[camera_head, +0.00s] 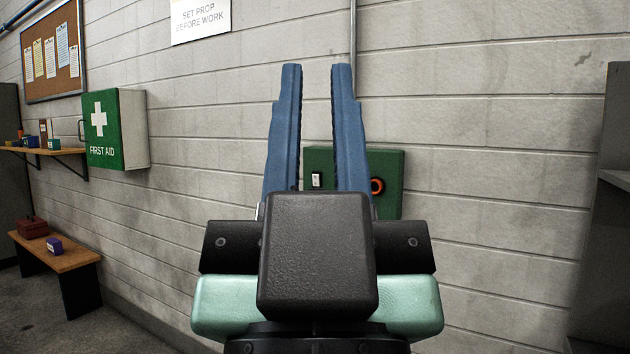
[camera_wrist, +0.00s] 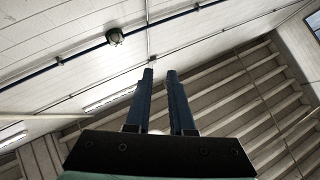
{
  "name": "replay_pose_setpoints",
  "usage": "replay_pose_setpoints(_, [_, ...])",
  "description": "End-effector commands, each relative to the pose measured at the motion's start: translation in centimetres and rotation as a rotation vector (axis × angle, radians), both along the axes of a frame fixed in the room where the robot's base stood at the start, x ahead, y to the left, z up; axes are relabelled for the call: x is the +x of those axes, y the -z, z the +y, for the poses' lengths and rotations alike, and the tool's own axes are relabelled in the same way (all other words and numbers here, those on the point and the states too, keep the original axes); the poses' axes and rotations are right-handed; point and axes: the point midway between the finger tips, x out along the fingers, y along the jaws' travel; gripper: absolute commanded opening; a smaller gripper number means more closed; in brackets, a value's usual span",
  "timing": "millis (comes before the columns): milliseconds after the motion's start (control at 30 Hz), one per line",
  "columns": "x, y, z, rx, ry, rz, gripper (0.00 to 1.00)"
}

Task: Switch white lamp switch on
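A green switch box (camera_head: 393,160) is mounted on the block wall, partly hidden behind my gripper. A small white rocker switch (camera_head: 317,180) shows on it between my fingers, with a dark part at its top. Whether it is on or off I cannot tell. A round orange-red ringed control (camera_head: 377,186) sits on the box's right side. My gripper (camera_head: 316,68) has blue fingers pointing up, with a gap between them and nothing held. It appears in front of the box, apart from the switch. In the wrist view my gripper (camera_wrist: 160,72) points at the ceiling, fingers apart.
A green first aid cabinet (camera_head: 118,129) hangs on the wall at left, above a bench (camera_head: 60,262). A shelf (camera_head: 45,151) and a notice board (camera_head: 53,52) are further left. A dark upright structure (camera_head: 605,220) stands at right. A ceiling lamp (camera_wrist: 114,36) shows overhead.

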Motion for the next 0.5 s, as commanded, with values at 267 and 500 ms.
replay_pose_setpoints(267, [0.0, -6.3, 0.0, 0.000, 0.000, 0.000, 0.00])
replay_pose_setpoints(500, [0.0, -13.2, 0.1, -0.001, -0.001, -0.001, 0.00])
